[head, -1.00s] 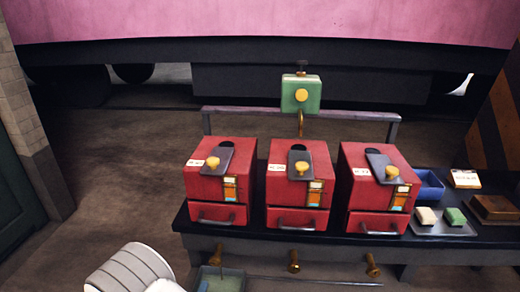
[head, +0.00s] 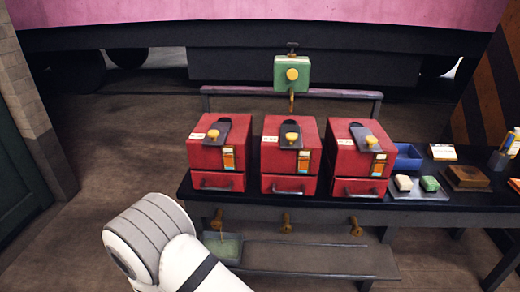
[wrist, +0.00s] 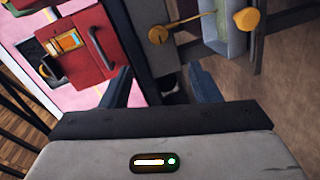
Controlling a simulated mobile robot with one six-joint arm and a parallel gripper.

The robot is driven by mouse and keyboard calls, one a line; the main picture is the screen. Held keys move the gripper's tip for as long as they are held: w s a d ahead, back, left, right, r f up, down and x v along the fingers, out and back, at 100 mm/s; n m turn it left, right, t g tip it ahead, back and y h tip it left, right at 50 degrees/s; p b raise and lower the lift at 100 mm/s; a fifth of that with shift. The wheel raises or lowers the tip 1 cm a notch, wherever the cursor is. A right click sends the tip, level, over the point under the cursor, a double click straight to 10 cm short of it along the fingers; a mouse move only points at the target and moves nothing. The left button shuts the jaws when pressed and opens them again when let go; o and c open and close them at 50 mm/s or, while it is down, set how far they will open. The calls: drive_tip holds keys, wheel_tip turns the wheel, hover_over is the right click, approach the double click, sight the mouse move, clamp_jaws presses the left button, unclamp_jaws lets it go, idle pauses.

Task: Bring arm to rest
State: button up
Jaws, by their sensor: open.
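My gripper (wrist: 160,92) shows in the wrist view with its two dark fingers spread apart and nothing between them. In the head view only my white and grey arm shows at the lower left, in front of the bench; the gripper itself is out of that picture. In the wrist view a red box (wrist: 82,50) with a dark handle is beyond the left finger, and a brass knob (wrist: 246,19) is at the upper right. The fingers appear clear of both.
Three red boxes (head: 217,157) (head: 290,158) (head: 358,160) stand on a dark bench (head: 440,208). A green box (head: 291,73) is mounted behind them. A blue bin (head: 408,158) and a small tray (head: 420,190) are to the right. A low green-lined tray (head: 222,247) lies below. Open floor is at left.

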drive_tip(key=w+d+r+m+g+y+p, duration=0.2)
drive_tip(key=w+d+r+m+g+p, duration=0.15)
drive_tip(key=r, duration=0.55)
drive_tip(key=w+d+r+m+g+y+p, duration=0.1)
drive_tip(key=w+d+r+m+g+p, duration=0.2)
drive_tip(key=r, duration=0.6)
drive_tip(key=s+d+r+m+g+y+p, duration=0.1)
drive_tip(key=s+d+r+m+g+p, duration=0.3)
drive_tip(key=d+r, duration=0.7)
drive_tip(key=s+d+r+m+g+h+p, duration=0.1)
drive_tip(key=s+d+r+m+p, duration=0.1)
drive_tip(key=s+d+r, duration=0.4)
drive_tip(key=s+d+r+m+g+h+p, duration=0.1)
drive_tip(key=s+d+r+m+g+p, duration=0.1)
drive_tip(key=s+d+r+p, duration=0.2)
drive_tip(key=s+d+r, duration=0.3)
drive_tip(key=s+d, duration=0.1)
drive_tip(key=s, duration=0.3)
drive_tip(key=shift+s+d+h+p, duration=0.15)
drive_tip(key=shift+s+h+p, duration=0.15)
drive_tip(key=shift+h+p, duration=0.1)
